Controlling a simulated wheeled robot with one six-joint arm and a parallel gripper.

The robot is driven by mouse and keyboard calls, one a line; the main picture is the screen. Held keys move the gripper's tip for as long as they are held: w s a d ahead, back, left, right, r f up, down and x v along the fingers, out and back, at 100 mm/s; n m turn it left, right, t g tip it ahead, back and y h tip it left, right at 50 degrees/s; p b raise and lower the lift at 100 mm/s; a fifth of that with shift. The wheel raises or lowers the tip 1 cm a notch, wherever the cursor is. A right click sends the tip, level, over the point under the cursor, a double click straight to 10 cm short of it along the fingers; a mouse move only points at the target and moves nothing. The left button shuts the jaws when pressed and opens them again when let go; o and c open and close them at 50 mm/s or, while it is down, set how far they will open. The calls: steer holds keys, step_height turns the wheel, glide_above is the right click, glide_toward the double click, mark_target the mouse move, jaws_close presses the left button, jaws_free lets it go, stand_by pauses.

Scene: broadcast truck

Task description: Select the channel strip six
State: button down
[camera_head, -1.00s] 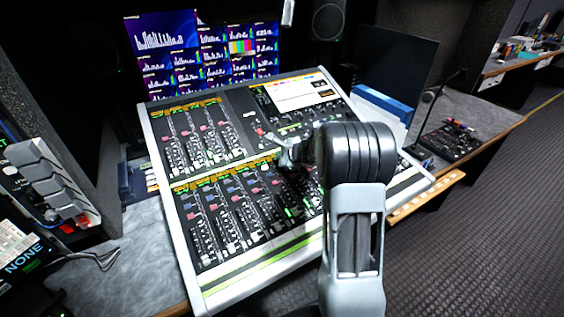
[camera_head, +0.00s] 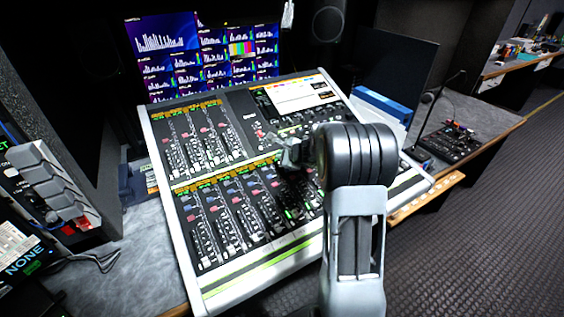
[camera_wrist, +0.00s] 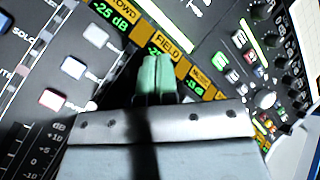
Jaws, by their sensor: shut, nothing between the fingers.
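The mixing console (camera_head: 215,292) lies tilted on the desk, with channel strips in an upper bank (camera_head: 200,135) and a lower bank (camera_head: 225,215). My gripper (camera_wrist: 158,75) is shut and empty, its green fingertips side by side over the console. In the wrist view the tips are just below an orange label reading FIELD (camera_wrist: 166,42) and cover part of the green level display under it. Whether they touch the surface I cannot tell. A neighbouring label ends in "OWD" (camera_wrist: 122,18) above a "-25 dB" display. In the head view my arm hides the lower right strips.
Pale square buttons (camera_wrist: 83,68) sit left of my fingers, and knobs (camera_wrist: 265,98) sit to the right. Monitors (camera_head: 205,55) stand behind the console. A small control panel with a gooseneck microphone (camera_head: 450,142) is on the desk at right. Grey switches (camera_head: 50,180) stand at left.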

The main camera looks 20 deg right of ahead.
steer(key=shift+r, duration=0.35)
steer(key=r+p, duration=0.2)
steer(key=r, duration=0.1)
steer(key=r+p, duration=0.1)
steer(key=shift+s+r+p, duration=0.3)
steer(key=shift+s, duration=0.05)
stand_by(0.8)
